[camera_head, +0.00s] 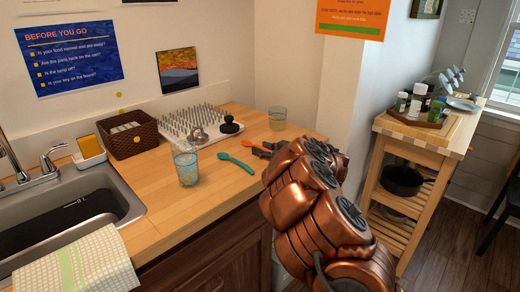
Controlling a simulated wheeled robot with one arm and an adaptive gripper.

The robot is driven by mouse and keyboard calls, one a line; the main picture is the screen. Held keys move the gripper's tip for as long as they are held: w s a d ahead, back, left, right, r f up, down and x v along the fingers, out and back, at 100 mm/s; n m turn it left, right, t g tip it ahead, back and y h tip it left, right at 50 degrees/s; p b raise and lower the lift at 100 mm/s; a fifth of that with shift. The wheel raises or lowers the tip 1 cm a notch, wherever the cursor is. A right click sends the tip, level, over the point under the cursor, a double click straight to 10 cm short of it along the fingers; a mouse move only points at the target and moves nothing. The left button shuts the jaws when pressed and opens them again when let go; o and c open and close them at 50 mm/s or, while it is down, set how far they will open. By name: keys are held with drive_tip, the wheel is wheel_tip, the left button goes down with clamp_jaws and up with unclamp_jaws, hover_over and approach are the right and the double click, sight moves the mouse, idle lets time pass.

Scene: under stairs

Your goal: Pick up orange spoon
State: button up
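A small orange piece (249,144), which looks like part of the orange spoon, shows on the wooden counter (222,190) near its right end. The rest of it is hidden by my gripper (262,152). My gripper's dark fingers are right beside or over this piece, low over the counter. They are small and partly covered by my copper arm, so I cannot tell if they are open, shut or touching the spoon. A teal spoon (235,161) lies just left of them.
A patterned glass (186,168) stands left of the teal spoon. A brown basket (130,136) and a sink (70,205) are at left. A wooden cart (410,140) stands at right.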

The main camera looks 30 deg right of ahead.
clamp_jaws()
drive_tip(key=shift+r+p, duration=0.2)
drive_tip(key=shift+p, duration=0.1)
